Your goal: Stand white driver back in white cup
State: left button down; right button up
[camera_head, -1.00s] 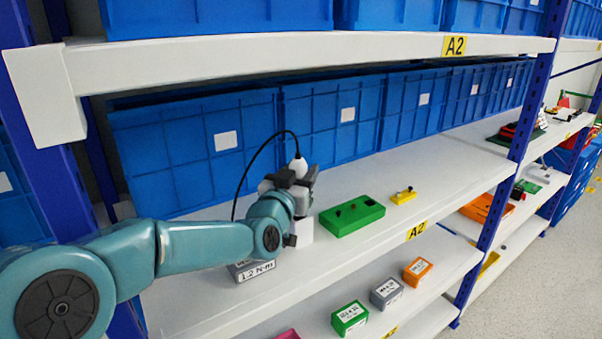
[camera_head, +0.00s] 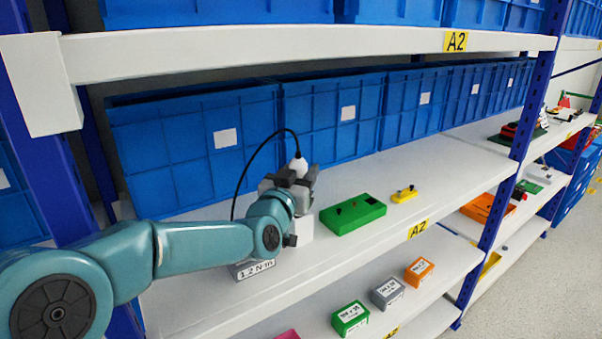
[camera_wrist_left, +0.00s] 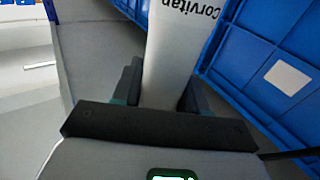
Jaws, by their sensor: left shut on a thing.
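The white driver (camera_head: 298,166) stands about upright in my left gripper (camera_head: 302,180), with its rounded white top showing above the fingers and a black cable curving from it. The white cup (camera_head: 304,231) is on the shelf directly below the gripper, partly hidden by my wrist. The driver's lower end is hidden, so I cannot tell whether it is inside the cup. My right gripper is out of view.
A green block (camera_head: 352,214) with dark knobs sits right of the cup, and a small yellow piece (camera_head: 404,194) beyond it. A grey "1.2 N·m" block (camera_head: 254,270) is at the shelf's front. Blue bins (camera_head: 333,125) line the back. An upper shelf beam (camera_head: 300,53) is overhead.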

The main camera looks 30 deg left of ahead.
pick_arm(q)
jog(key=shift+f+b, duration=0.15)
jog(key=shift+b, duration=0.2)
jog(key=c, duration=0.5)
grip_release()
jog(key=shift+f, duration=0.1)
jog(key=b+v, duration=0.2)
jog(key=v, duration=1.4)
jog(key=shift+s+b, duration=0.2)
jog(key=shift+b, duration=0.1)
